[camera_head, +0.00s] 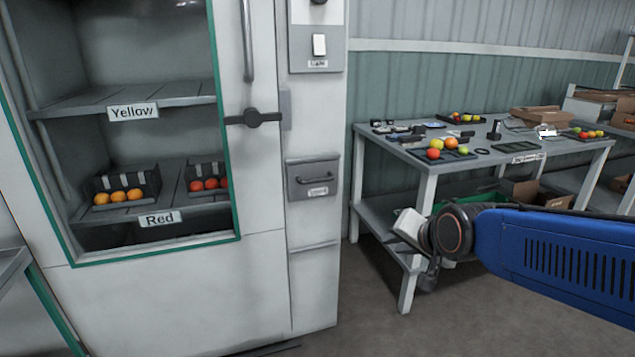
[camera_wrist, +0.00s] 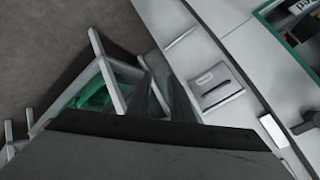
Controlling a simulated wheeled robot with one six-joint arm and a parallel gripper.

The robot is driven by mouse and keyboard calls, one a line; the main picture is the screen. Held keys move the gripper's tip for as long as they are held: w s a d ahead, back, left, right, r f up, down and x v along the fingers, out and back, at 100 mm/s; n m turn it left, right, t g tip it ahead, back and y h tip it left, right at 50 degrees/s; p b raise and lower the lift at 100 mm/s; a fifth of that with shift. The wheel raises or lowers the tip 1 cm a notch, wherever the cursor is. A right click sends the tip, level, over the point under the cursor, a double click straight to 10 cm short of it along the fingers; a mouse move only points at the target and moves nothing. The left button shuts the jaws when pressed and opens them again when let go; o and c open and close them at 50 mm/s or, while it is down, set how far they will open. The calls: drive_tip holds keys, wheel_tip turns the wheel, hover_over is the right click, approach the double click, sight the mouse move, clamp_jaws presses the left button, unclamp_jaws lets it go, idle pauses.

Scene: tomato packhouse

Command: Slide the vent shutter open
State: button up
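A grey panel with a dark horizontal handle (camera_head: 316,180) is on the narrow column right of the cabinet door; its label is too small to read. The same panel shows in the wrist view (camera_wrist: 219,94). I cannot tell whether this is the vent shutter. A thin horizontal ledge (camera_head: 313,247) is lower on that column. My gripper (camera_head: 408,228) is to the right of the column, in front of the table, apart from the panel. A dark surface, probably part of my gripper, fills the bottom of the wrist view.
The cabinet door (camera_head: 262,270) has a handle, a dark latch (camera_head: 254,118) and a window onto shelves labelled Yellow and Red. A switch (camera_head: 319,45) is above the panel. A table (camera_head: 478,168) bearing tomatoes and tools stands behind my arm. Floor in front is clear.

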sight(318, 181)
drive_tip(key=w+a+r+m+t+y, duration=0.1)
drive_tip(key=w+a+r+m+t, duration=0.2)
drive_tip(key=w+a, duration=0.4)
drive_tip(key=w+a+r+m+t+y, duration=0.1)
drive_tip(key=w+a+m+t, duration=0.1)
drive_tip(key=w+a+m, duration=0.5)
drive_tip(key=shift+n, duration=0.8)
drive_tip(key=x, duration=0.6)
drive_tip(key=d+x, duration=0.1)
drive_tip(key=x, duration=0.5)
drive_tip(key=d+r+x, duration=0.1)
drive_tip(key=x, duration=0.5)
drive_tip(key=shift+w, duration=0.6)
clamp_jaws()
